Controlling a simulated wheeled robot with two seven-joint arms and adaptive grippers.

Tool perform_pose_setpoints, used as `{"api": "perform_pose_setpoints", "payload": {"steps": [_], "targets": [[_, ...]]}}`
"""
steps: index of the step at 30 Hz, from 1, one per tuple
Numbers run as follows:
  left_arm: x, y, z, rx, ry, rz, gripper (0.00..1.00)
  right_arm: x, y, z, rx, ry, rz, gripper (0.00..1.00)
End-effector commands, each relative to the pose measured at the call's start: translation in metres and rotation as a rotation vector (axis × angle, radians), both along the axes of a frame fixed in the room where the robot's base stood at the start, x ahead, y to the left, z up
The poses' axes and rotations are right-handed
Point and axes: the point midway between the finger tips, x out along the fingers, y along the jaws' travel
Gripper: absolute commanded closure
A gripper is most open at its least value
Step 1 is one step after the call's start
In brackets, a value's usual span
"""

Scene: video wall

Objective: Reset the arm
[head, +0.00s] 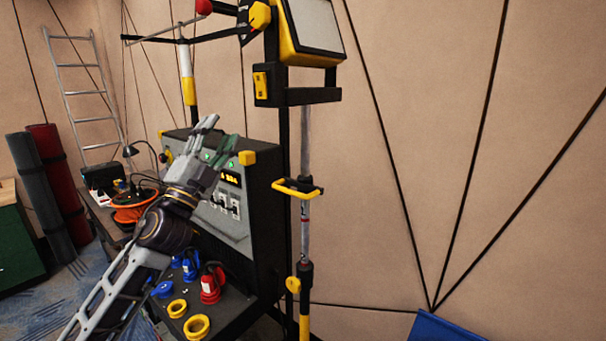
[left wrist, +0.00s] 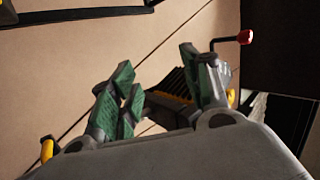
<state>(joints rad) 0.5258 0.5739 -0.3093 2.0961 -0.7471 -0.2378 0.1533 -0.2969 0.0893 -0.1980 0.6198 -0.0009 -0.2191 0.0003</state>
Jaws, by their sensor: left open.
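My left arm comes in from the lower left in the head view. Its gripper (head: 222,138) is raised in front of the upper part of a dark control box (head: 262,190) and hides part of its panel. In the left wrist view the green-padded fingers (left wrist: 160,95) are spread apart with nothing between them. Whether the gripper touches the box cannot be told. My right gripper is in neither view.
A yellow-and-black stand (head: 304,235) with a lamp (head: 312,30) rises right of the box. Blue and red plugs (head: 211,285) and yellow rings (head: 196,327) lie below the arm. A ladder (head: 80,85) leans at the back left. The right side is mostly bare wall.

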Motion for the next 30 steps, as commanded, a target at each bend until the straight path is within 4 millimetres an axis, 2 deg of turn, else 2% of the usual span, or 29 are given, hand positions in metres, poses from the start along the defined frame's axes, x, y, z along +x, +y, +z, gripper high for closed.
{"api": "perform_pose_setpoints", "payload": {"steps": [9,17,23,30], "targets": [[0.013,0.025,-0.084,-0.220,0.244,0.054,0.53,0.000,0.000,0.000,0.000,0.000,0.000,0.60],[0.012,0.043,-0.162,-0.379,0.461,0.116,0.53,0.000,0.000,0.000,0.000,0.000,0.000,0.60],[0.002,0.054,-0.227,-0.488,0.639,0.169,0.53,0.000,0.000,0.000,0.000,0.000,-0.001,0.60],[-0.022,0.062,-0.306,-0.605,0.862,0.240,0.53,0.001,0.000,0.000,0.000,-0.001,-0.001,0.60]]}}
